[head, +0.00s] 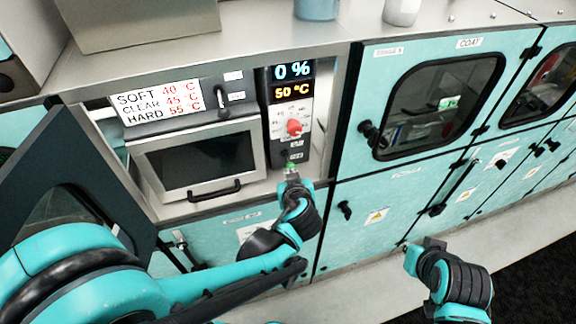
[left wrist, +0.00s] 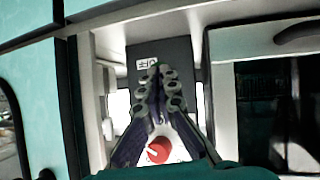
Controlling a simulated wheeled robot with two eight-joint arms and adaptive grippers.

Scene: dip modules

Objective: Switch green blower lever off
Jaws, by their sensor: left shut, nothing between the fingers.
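The green blower lever (head: 291,166) shows as a small green spot low on the dark control panel, under the red knob (head: 294,127). My left gripper (head: 291,173) is right at the lever in the head view and partly covers it, so I cannot tell whether they touch or how the lever is set. In the left wrist view the left gripper's fingers (left wrist: 157,75) are together with nothing between them, in front of the panel. The red knob also shows there (left wrist: 158,150) between the finger bases. My right gripper (head: 424,247) is at lower right, away from the panel; its fingers are unclear.
The displays (head: 293,80) read 0 % and 50 °C. An oven-like door with a black handle (head: 215,190) is left of the panel. A teal cabinet with a window (head: 435,105) is to the right. An open dark door (head: 80,150) stands at left.

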